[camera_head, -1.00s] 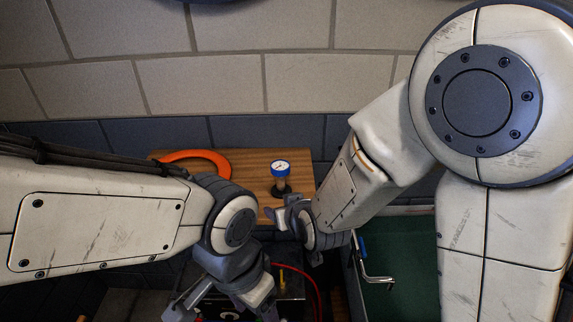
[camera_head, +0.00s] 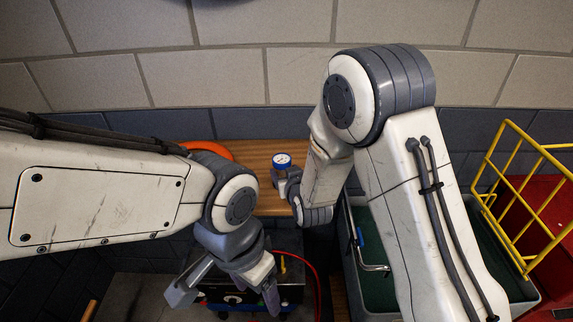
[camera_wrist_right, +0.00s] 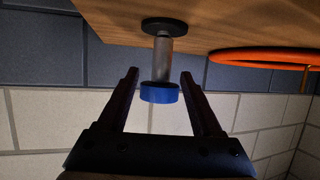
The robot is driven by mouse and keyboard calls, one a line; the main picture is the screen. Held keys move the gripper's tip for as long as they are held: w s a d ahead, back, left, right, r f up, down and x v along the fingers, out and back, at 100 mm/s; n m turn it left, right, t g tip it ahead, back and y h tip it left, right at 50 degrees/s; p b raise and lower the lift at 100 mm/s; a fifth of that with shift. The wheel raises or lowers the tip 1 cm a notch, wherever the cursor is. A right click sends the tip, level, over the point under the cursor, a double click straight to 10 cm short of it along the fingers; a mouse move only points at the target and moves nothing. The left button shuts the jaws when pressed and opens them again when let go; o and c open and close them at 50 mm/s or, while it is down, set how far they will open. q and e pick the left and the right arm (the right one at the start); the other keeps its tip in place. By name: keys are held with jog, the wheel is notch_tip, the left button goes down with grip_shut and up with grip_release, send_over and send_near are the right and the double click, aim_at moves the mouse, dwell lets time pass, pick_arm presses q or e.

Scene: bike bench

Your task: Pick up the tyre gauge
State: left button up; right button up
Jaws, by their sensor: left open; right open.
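The tyre gauge (camera_head: 282,160) has a blue head with a white dial and stands upright on the wooden shelf (camera_head: 256,150). The right wrist view shows it upside down, with its blue rim (camera_wrist_right: 159,94), grey stem and black base. My right gripper (camera_wrist_right: 159,73) is open, with one finger to each side of the gauge in that view. I see no finger touching it. In the head view my right gripper (camera_head: 287,184) is at the gauge and hides its lower part. My left gripper (camera_head: 225,296) is open and empty, low in front of the shelf.
An orange ring (camera_head: 212,150) lies on the shelf left of the gauge, partly behind my left arm. Below are a dark box (camera_head: 288,268) with a red cable (camera_head: 313,275) and a green-lined tray (camera_head: 376,290). A yellow wire rack (camera_head: 500,200) stands at the right.

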aim_at(281, 156)
jog(key=shift+p+x, duration=0.55)
jog(key=shift+x, duration=0.55)
jog(key=shift+w+a+f, duration=0.15)
jog(key=shift+w+a, duration=0.05)
jog(key=shift+w, duration=0.35)
grip_shut()
pick_arm(q)
notch_tip(281, 156, up, 2)
jog(key=shift+r, duration=0.1)
jog(key=shift+f, duration=0.2)
pick_arm(e)
jog(key=shift+r, duration=0.2)
jog(key=shift+r+b, duration=0.4)
jog(key=shift+r, duration=0.2)
notch_tip(281, 156, up, 2)
jog(key=shift+r+b, duration=0.15)
jog(key=shift+b, duration=0.5)
pick_arm(q)
jog(key=shift+f+b, duration=1.8)
jog(key=shift+f, duration=0.95)
pick_arm(e)
jog(key=s+d+r, duration=0.6)
jog(key=d+r, duration=0.1)
jog(key=d, duration=0.3)
